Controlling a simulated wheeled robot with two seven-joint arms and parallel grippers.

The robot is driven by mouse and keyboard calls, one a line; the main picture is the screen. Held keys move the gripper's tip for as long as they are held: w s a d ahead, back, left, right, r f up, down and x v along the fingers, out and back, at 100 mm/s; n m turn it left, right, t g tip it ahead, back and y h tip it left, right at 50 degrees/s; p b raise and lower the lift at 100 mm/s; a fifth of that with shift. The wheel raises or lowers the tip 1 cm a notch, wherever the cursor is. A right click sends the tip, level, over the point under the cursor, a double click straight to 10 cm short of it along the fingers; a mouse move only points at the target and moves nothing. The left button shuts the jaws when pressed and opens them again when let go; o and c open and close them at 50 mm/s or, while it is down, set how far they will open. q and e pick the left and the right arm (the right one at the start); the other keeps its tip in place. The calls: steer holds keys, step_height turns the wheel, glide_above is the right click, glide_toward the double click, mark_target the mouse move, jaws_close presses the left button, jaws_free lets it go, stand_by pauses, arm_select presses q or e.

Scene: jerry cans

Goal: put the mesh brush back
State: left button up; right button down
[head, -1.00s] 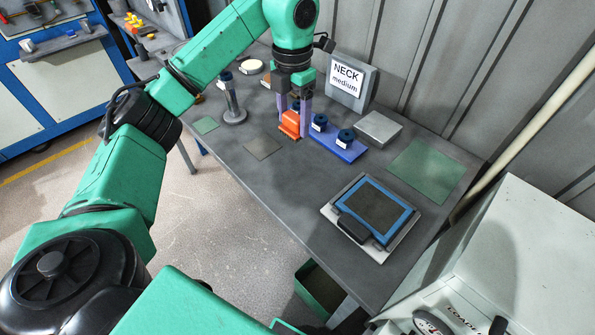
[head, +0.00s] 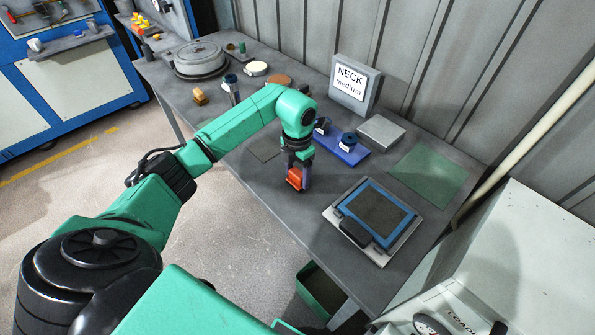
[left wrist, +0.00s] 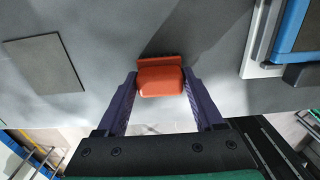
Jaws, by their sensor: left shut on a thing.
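My left gripper (head: 297,182) is shut on an orange-red block (head: 295,178), which looks like the mesh brush. In the left wrist view, the brush (left wrist: 161,77) sits between the two purple fingers (left wrist: 160,92), with a thin wider edge at its far side. The gripper points down over the front part of the grey table (head: 300,216); whether the brush touches the table I cannot tell. My right gripper is not in view.
A blue-framed mesh panel (head: 376,212) with a black handle lies right of the gripper. Behind are a blue rack (head: 348,154) with dark-capped jars, a "NECK medium" sign (head: 353,82), a grey block (head: 382,132) and a green mat (head: 430,174).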

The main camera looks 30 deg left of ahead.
mark_target(298, 172)
arm_select(q)
steer(key=shift+f, duration=0.1)
steer(key=o, duration=1.3)
steer(key=shift+r, duration=0.3)
step_height(298, 172, up, 7)
steer(key=b, duration=0.2)
steer(key=shift+f+b, duration=0.15)
steer(key=shift+b, duration=0.25)
step_height(298, 172, up, 5)
steer(key=shift+r, duration=0.1)
steer(key=shift+s, duration=0.1)
